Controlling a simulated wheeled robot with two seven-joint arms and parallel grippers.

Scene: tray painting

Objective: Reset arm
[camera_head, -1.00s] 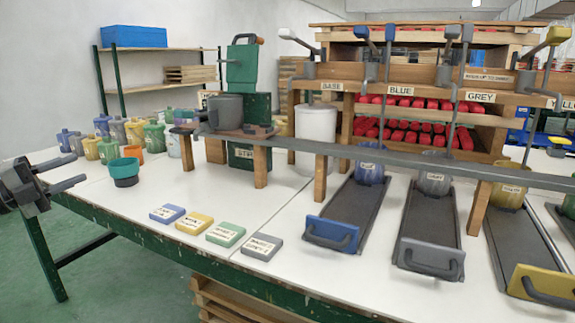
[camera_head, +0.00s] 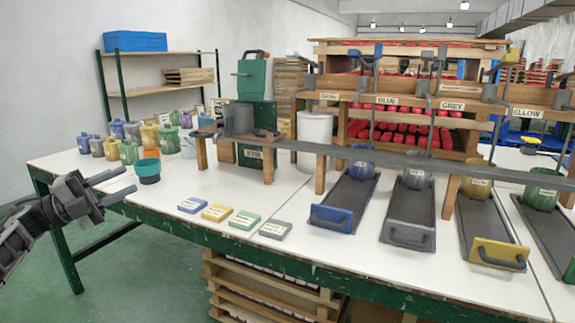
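My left gripper (camera_head: 108,187) comes in from the left edge, in front of the table's near left side. Its two dark fingers point right and stand apart with nothing between them. The fingertips are close to a teal and dark bowl-like container (camera_head: 148,170) on the table, without visibly gripping it. My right gripper is not in the view.
The white table (camera_head: 290,190) bears a green machine (camera_head: 256,110), several coloured pots at the back left, and blue, yellow, green and grey labelled blocks (camera_head: 217,212). Trays with blue (camera_head: 332,217), grey (camera_head: 408,232) and yellow (camera_head: 500,252) fronts stand right. Green floor is clear at front left.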

